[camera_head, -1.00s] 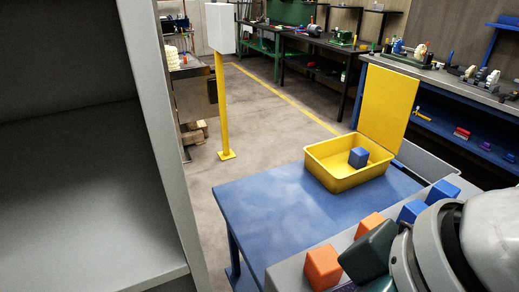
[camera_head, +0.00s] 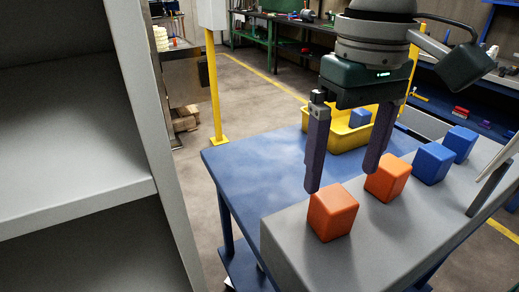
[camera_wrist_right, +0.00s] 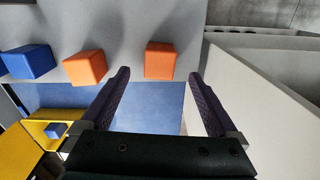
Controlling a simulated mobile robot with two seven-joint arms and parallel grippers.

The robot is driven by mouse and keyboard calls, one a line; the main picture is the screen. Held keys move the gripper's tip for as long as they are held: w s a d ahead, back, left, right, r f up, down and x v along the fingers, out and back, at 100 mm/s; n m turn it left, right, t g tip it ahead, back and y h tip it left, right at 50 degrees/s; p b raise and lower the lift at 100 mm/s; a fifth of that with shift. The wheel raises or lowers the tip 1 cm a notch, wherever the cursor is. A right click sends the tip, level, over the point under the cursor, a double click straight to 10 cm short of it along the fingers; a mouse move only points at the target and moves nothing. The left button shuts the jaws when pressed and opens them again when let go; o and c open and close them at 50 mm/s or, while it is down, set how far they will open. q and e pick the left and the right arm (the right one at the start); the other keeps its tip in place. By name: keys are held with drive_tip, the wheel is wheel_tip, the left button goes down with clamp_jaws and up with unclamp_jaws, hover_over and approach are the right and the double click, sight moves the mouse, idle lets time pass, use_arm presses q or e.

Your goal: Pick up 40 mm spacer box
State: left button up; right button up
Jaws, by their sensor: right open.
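Two orange boxes, a nearer one (camera_head: 333,212) and one behind it (camera_head: 388,178), stand on a grey surface. Two blue boxes (camera_head: 432,163) (camera_head: 460,143) stand farther along it. No label shows which is the 40 mm spacer box. My right gripper (camera_head: 342,180) is open and empty, pointing down, one finger just behind the nearer orange box. In the right wrist view, that box (camera_wrist_right: 160,61) shows beyond and between the open fingertips (camera_wrist_right: 158,74); the other orange box (camera_wrist_right: 86,67) is left of them. My left gripper is not in view.
A yellow tray (camera_head: 346,139) with a blue box (camera_head: 360,117) sits on the blue table (camera_head: 255,160), partly hidden by my right gripper. A grey shelf unit (camera_head: 150,120) fills the left side. A yellow post (camera_head: 214,90) stands behind.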

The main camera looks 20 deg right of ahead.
sight(336, 197)
wheel_tip(336, 197, down, 7)
drive_tip(key=shift+w+f+b, duration=0.1)
drive_tip(key=shift+f+b, duration=0.05)
drive_tip(key=shift+b, duration=0.35)
drive_tip(key=shift+c, duration=0.2)
clamp_jaws()
idle(0.4)
